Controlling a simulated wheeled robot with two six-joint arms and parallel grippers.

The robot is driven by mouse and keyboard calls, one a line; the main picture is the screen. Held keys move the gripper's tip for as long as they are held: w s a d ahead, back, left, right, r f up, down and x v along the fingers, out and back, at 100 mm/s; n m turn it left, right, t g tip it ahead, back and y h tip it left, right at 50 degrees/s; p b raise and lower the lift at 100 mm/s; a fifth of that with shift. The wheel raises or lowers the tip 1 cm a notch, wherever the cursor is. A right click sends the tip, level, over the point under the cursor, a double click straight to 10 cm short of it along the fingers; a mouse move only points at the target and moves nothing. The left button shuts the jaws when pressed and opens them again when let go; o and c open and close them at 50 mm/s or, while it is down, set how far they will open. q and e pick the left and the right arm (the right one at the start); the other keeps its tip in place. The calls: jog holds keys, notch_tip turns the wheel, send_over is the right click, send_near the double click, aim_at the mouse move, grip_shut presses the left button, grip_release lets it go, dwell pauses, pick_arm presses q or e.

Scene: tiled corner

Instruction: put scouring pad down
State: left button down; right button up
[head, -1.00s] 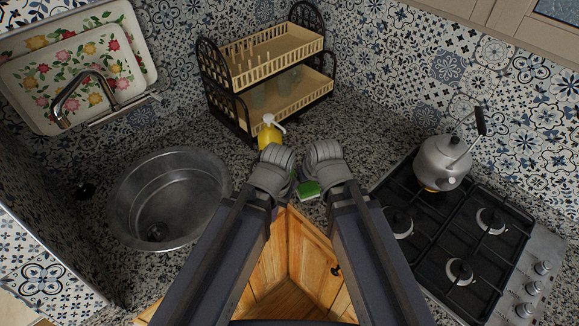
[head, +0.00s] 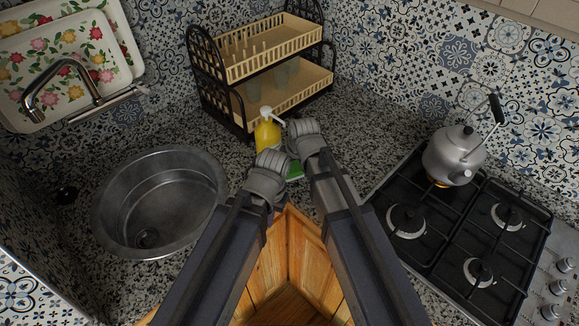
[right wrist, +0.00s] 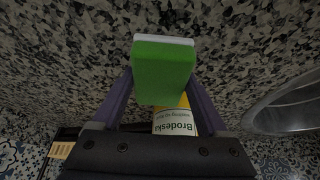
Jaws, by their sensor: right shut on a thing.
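The green scouring pad (head: 295,170) with a white layer shows in part in the head view, between my two wrists. In the right wrist view the pad (right wrist: 163,70) sits between the two fingers of my right gripper (right wrist: 160,88), which is shut on it. The speckled counter is beyond it; I cannot tell whether the pad touches it. My right gripper's wrist hides some of the pad in the head view. My left gripper (head: 272,166) is beside it, over the counter's front corner; its fingers are hidden.
A yellow pump bottle (head: 267,135) stands just behind my grippers. A two-tier dish rack (head: 240,98) is at the back. The round sink (head: 112,205) is left, the gas stove (head: 450,222) with a kettle (head: 453,155) right. Bare counter (head: 365,145) lies between rack and stove.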

jog(key=shift+f, duration=0.15)
jog(key=o, duration=1.1)
jog(key=p+v, duration=1.1)
jog(key=v, duration=0.1)
jog(key=shift+s+d, duration=0.1)
